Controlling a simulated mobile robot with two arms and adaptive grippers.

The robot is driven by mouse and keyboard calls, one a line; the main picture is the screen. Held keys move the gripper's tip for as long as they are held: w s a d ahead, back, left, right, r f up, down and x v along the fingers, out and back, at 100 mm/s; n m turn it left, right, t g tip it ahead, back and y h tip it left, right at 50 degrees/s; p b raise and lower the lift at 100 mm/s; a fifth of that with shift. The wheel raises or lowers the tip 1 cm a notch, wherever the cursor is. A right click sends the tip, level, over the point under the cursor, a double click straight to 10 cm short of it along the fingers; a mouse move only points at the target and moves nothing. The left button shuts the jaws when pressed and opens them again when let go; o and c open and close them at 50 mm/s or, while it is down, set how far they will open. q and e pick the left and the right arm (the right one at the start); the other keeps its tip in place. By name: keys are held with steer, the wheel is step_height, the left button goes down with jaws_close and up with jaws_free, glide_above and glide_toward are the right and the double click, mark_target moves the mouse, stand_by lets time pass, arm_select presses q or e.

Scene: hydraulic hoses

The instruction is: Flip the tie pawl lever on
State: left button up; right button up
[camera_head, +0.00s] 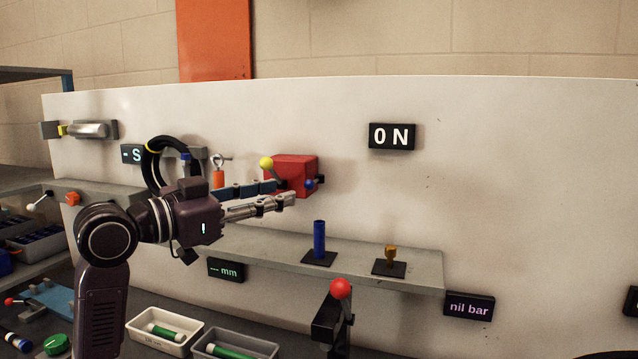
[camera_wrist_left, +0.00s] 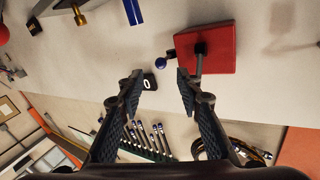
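A red box (camera_head: 297,171) is mounted on the white panel. A lever with a yellow ball (camera_head: 266,162) is at its left, and a blue ball (camera_head: 309,184) is at its lower right. In the left wrist view the red box (camera_wrist_left: 218,50) carries a dark rod and the blue ball (camera_wrist_left: 160,63). No label shows which lever is the tie pawl lever. My left gripper (camera_head: 285,192) is in front of the box's lower left. In the left wrist view its fingers (camera_wrist_left: 160,79) are apart with nothing held; the blue ball appears just beyond their tips. My right gripper is not in view.
A grey shelf (camera_head: 420,274) below holds a blue cylinder (camera_head: 319,238) and a brass piece (camera_head: 390,255). A red-ball lever (camera_head: 340,289) stands in front. A "0 N" display (camera_head: 391,136) is at the upper right. Black hoses (camera_head: 157,160) hang behind my left wrist.

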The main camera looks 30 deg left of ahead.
mark_target(305, 187)
arm_select(q)
steer(key=p+x, duration=0.1)
steer(key=x, duration=0.2)
steer(key=shift+w+a+r+p, duration=0.1)
steer(key=shift+w+p, duration=0.2)
steer(key=shift+w, duration=0.1)
steer(key=shift+x, duration=1.25)
steer(key=shift+w+p, duration=0.2)
steer(key=shift+p, duration=0.1)
jaws_close()
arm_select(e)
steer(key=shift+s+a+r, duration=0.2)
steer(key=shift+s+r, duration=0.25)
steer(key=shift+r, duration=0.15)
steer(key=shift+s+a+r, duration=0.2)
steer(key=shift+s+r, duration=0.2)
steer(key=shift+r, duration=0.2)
